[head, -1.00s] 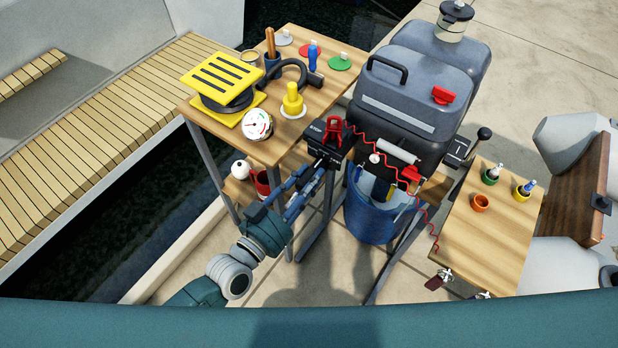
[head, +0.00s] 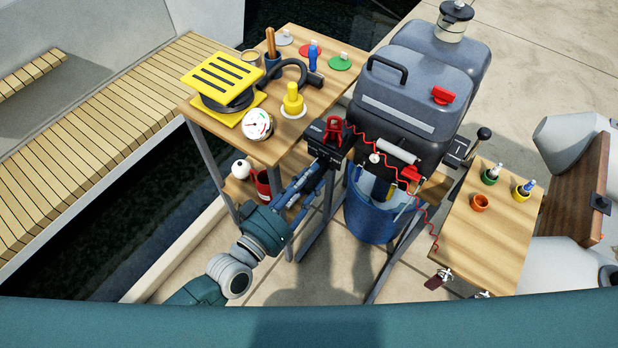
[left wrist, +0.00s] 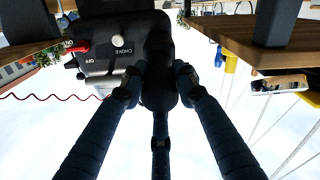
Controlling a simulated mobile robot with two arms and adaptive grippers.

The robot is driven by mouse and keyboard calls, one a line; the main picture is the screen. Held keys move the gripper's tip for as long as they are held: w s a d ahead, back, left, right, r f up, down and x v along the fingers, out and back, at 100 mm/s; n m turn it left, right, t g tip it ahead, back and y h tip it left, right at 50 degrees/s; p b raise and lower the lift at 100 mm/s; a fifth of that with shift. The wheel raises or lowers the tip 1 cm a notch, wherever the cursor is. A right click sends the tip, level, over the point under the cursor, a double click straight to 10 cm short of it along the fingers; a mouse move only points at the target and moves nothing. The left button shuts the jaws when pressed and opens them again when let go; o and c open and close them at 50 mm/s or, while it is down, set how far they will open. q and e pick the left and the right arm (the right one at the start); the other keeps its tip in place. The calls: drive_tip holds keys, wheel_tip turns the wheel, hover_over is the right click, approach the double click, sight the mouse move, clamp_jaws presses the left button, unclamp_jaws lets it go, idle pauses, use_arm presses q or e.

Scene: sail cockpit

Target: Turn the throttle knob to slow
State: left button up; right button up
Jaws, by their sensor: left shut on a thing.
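The dark outboard control box (head: 323,140), with a red clip on top, sits by the right edge of the wooden table. Its face shows in the left wrist view (left wrist: 112,55), with a choke button, a red switch and upside-down lettering. A black rounded knob (left wrist: 158,95), seemingly the throttle knob, stands out beside that face. My left gripper (left wrist: 159,80) has its fingers shut on this knob, one on each side and a third below. In the head view the left gripper (head: 322,170) meets the front of the box; the knob is hidden there. No slow marking is readable. My right gripper is out of view.
A red coiled cord (head: 425,205) runs right to a small wooden table (head: 480,250).

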use_arm(q)
drive_tip(key=shift+w+a+r, duration=0.1)
drive_tip(key=shift+w+r, duration=0.05)
drive_tip(key=shift+r, duration=0.05)
drive_tip(key=o, duration=1.1)
drive_tip(key=shift+o, duration=0.2)
drive_tip(key=shift+s+f, duration=0.15)
drive_tip(key=shift+s, duration=0.05)
drive_tip(key=v, duration=1.2)
drive_tip(key=shift+w, duration=0.15)
